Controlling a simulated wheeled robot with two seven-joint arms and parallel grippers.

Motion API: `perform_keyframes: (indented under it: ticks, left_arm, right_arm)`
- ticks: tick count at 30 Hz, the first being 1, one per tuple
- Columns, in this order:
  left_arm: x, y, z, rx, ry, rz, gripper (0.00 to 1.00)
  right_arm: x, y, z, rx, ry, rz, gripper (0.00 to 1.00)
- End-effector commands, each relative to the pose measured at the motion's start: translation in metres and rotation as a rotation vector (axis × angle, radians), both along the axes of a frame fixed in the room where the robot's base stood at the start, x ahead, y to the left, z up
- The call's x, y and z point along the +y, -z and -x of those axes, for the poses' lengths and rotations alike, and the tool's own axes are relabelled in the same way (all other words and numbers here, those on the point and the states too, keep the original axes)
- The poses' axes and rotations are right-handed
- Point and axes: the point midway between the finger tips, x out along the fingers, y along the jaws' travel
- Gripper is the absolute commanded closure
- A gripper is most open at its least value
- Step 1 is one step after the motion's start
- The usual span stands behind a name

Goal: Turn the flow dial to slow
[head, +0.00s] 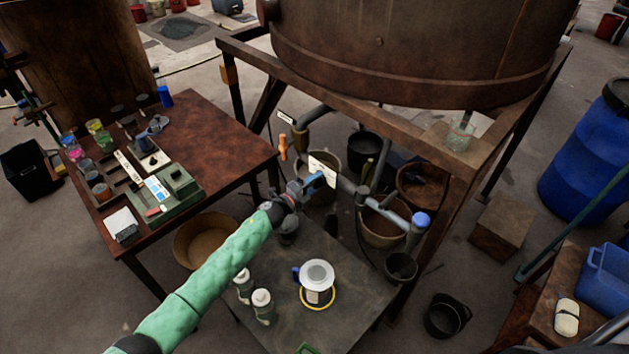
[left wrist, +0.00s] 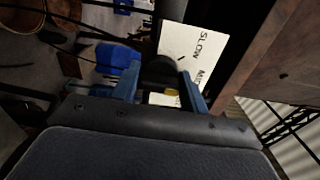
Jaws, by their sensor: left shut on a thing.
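The flow dial's white plate (head: 323,165) is fixed on the pipework under the big vat. In the left wrist view the plate (left wrist: 205,48) carries the word SLOW and part of a second word. My left gripper (head: 319,179) reaches the plate. In the left wrist view its two blue fingers (left wrist: 160,86) are shut on the dark dial knob (left wrist: 158,70), one on each side. A small yellow mark (left wrist: 172,92) shows between the fingers. The gripper hides part of the dial, and I cannot tell which setting it points to. My right gripper is not in view.
The rusty vat (head: 410,45) stands on a brown frame (head: 340,92) just above. An orange-handled valve (head: 283,146) is left of the dial. A low table (head: 350,260) below bears a white-lidded jug (head: 317,274) and two bottles. A brown workbench (head: 205,125) is at left.

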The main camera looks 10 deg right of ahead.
Motion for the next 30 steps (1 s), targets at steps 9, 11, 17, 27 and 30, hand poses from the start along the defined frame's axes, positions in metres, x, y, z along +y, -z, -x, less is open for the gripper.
perform_keyframes:
  ticks: [9, 11, 17, 27, 30]
  left_arm:
    - [0.000, 0.001, 0.000, 0.250, -0.001, 0.164, 0.79]
    - [0.000, 0.001, 0.000, 0.297, -0.001, 0.195, 0.79]
    - [0.000, 0.002, 0.000, 0.445, -0.001, 0.293, 0.79]
    - [0.001, 0.004, 0.001, 0.629, -0.002, 0.415, 0.79]
    - [0.001, 0.004, 0.001, 0.660, -0.002, 0.436, 0.79]
  right_arm:
    - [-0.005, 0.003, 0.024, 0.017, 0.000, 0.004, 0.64]
    - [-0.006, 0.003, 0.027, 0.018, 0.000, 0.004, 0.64]
    - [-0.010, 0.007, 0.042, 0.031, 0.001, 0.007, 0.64]
    - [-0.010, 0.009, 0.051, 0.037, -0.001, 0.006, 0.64]
    - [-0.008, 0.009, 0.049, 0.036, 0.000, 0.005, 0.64]
